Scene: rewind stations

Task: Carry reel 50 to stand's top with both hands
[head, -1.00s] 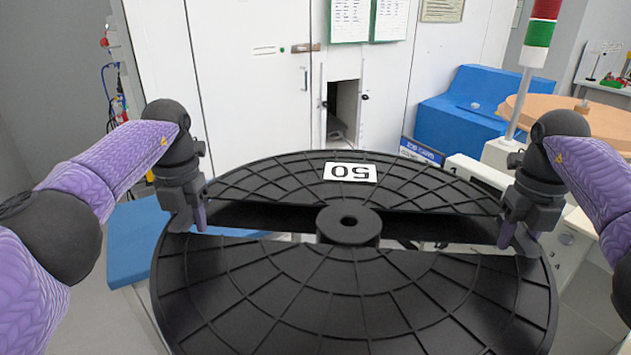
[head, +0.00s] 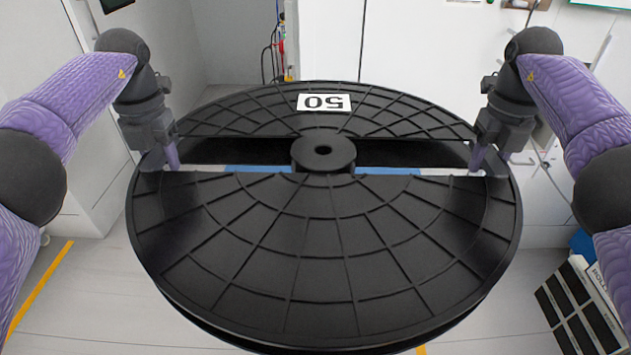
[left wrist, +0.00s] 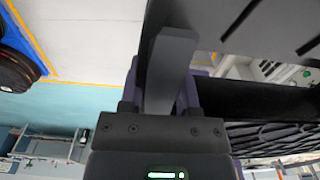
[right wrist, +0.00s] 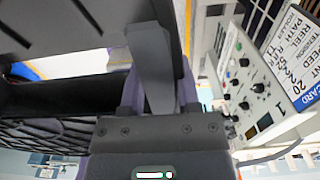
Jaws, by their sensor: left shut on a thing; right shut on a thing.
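Reel 50 (head: 325,230) is a large black ribbed reel with a round hub and a white label reading 50, upside down in the head view. It is held up in front of me, its face seen from above. My left gripper (head: 168,160) is shut on its left rim, and my right gripper (head: 485,160) is shut on its right rim. Close parts of the reel show in the left wrist view (left wrist: 265,100) and the right wrist view (right wrist: 60,95). I cannot make out the stand's top in the head view.
White cabinets and walls (head: 430,50) stand behind the reel. A box with dark panels (head: 580,310) is on the floor at the lower right. A control panel with knobs (right wrist: 255,90) is close in the right wrist view. Yellow floor lines (head: 40,290) mark the left floor.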

